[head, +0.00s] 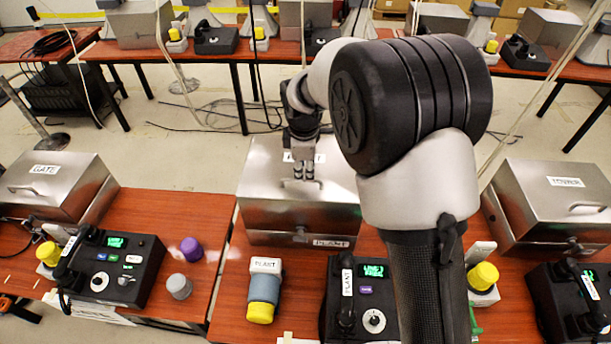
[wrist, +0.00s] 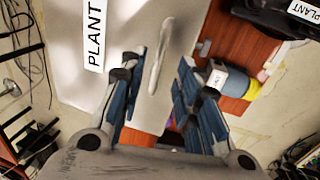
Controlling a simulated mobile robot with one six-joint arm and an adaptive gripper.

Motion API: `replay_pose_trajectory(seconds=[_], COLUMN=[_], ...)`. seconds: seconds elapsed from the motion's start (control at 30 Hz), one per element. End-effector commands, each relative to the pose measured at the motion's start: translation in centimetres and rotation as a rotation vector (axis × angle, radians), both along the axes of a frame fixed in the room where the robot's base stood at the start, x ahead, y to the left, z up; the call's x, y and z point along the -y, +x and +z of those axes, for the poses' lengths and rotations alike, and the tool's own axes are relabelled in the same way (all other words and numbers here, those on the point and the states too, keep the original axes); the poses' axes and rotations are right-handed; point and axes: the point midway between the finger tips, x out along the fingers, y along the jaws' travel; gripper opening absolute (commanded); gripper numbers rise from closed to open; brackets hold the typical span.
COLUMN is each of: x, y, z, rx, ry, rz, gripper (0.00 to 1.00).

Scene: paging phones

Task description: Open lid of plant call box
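The plant call box (head: 265,205) is a brushed-metal box with a PLANT label on its lid and another on its front. Its lid is down. A bar handle (wrist: 160,57) on the lid shows in the wrist view. My gripper (head: 303,177) points down over the lid at the handle and hides part of the lid label in the head view. In the wrist view, my gripper (wrist: 160,95) has its blue-grey fingers spread, one on each side of the handle's line. I cannot tell whether they touch the handle or lid.
A GATE box (head: 60,185) stands left and a TOWER box (head: 555,195) right. A grey-and-yellow PLANT cylinder (head: 263,290) and a black PLANT phone (head: 340,300) sit before the plant box. Floor behind is open.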

Motion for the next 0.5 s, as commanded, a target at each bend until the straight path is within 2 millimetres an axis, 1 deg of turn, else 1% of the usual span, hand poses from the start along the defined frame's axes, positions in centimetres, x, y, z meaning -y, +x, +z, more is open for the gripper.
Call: replay_pose_trajectory(seconds=[0.03, 0.2, 0.33, 0.5], x=[0.1, 0.1, 0.1, 0.1], y=[0.2, 0.7, 0.8, 0.9], z=[-1.1, -3.2, -4.0, -4.2], rx=[-0.002, 0.000, 0.001, 0.001], ry=[-0.001, 0.000, 0.000, 0.000], rz=[-0.001, -0.001, -0.001, -0.001], gripper=[0.31, 0.31, 0.31, 0.31])
